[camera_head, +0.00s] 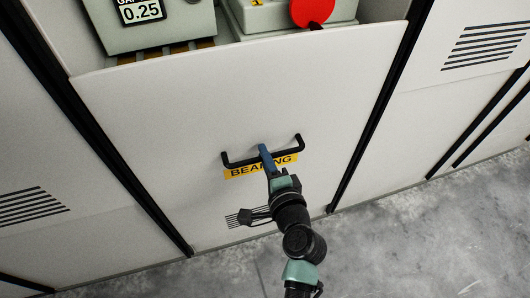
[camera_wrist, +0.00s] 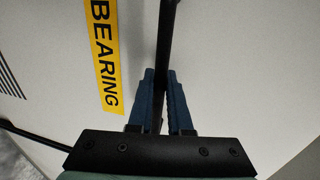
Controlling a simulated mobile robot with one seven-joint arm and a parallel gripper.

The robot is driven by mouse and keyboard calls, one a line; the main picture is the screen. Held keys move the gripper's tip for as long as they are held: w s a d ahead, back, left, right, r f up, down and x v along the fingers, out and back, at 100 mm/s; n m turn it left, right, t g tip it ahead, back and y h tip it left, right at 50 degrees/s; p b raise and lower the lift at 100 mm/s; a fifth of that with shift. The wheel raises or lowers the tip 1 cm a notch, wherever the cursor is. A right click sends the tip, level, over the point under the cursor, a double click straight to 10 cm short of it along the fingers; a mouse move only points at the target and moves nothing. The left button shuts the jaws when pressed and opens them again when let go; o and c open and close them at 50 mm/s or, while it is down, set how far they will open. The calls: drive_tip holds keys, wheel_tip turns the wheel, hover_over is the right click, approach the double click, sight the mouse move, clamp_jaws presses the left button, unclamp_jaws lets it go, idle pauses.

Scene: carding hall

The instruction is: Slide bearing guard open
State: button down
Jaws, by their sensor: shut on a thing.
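The bearing guard (camera_head: 160,110) is a large pale panel with a yellow "BEARING" label, which also shows in the wrist view (camera_wrist: 105,55). A black bar handle (camera_head: 232,161) is fixed across the panel just above the label. My gripper (camera_head: 265,152) has its blue fingers shut on the handle near its middle. In the wrist view the handle bar (camera_wrist: 167,35) runs between the two fingers (camera_wrist: 159,90). The fingers and arm hide part of the label. Above the guard's top edge there is an opening with machine parts in it.
Dark vertical rails (camera_head: 378,105) border the guard on both sides. Neighbouring pale panels have vent slots (camera_head: 487,45). Grey concrete floor (camera_head: 420,240) lies in front.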

sight(260, 164)
wheel_tip(260, 164, down, 8)
drive_tip(key=b, duration=0.5)
drive_tip(key=shift+r, duration=0.1)
drive_tip(key=c, duration=0.8)
unclamp_jaws()
drive_tip(key=shift+r, duration=0.15)
drive_tip(key=shift+c, duration=0.2)
drive_tip(key=p+v, duration=0.2)
drive_tip(key=v, duration=1.1)
